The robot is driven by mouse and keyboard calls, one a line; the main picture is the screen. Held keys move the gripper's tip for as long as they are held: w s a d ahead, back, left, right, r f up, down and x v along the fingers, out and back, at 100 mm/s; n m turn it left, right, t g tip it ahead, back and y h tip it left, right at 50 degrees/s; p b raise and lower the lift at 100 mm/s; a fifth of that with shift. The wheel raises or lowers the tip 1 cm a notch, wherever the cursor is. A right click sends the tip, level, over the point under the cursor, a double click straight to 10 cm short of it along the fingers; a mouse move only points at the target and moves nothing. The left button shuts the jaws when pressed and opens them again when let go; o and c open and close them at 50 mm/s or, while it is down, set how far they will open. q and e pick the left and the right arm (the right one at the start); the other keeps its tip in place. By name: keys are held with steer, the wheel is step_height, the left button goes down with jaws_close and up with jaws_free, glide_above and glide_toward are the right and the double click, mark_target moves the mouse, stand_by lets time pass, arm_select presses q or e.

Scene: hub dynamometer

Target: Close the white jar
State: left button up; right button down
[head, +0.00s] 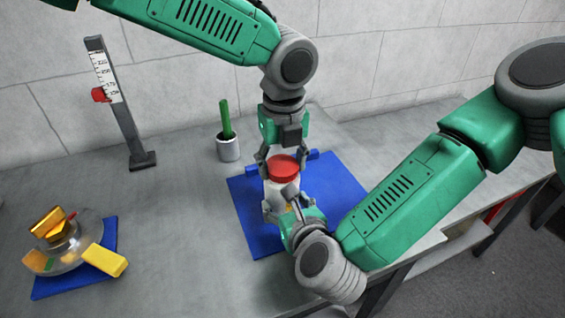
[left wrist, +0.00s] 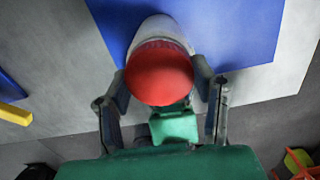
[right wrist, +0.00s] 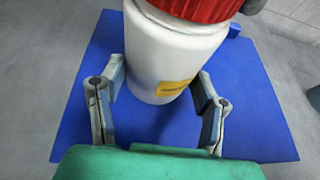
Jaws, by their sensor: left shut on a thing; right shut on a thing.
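The white jar (head: 274,192) stands upright on a blue mat (head: 250,225), with the red lid (head: 284,167) at its top. My left gripper (head: 282,157) comes down from above and is shut on the red lid; the left wrist view shows the lid (left wrist: 160,75) between its fingers. My right gripper (head: 284,208) reaches in from the front and is shut on the jar, low on its body. The right wrist view shows the jar (right wrist: 172,50) with a yellow label (right wrist: 175,88) and the lid's ribbed edge (right wrist: 195,8). Whether the lid is fully seated cannot be told.
A grey cup (head: 229,150) with a green stick stands behind left. A dark upright scale (head: 125,110) with a red slider stands further left. At front left, a clear bowl (head: 88,228) with yellow blocks sits on a smaller blue mat (head: 70,287). The table between is clear.

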arm_select(q)
steer(key=o, duration=1)
steer(key=shift+w+d+r, duration=0.1)
arm_select(e)
steer(key=shift+s+a, duration=0.15)
steer(key=shift+a, duration=0.05)
arm_select(q)
steer(key=shift+o, duration=1.4)
arm_select(e)
steer(key=shift+d, duration=0.1)
arm_select(q)
steer(key=shift+s+r, duration=0.15)
steer(key=shift+r, duration=0.95)
steer(key=shift+s+r, duration=0.1)
steer(key=shift+r, duration=1)
steer(key=shift+c, duration=0.3)
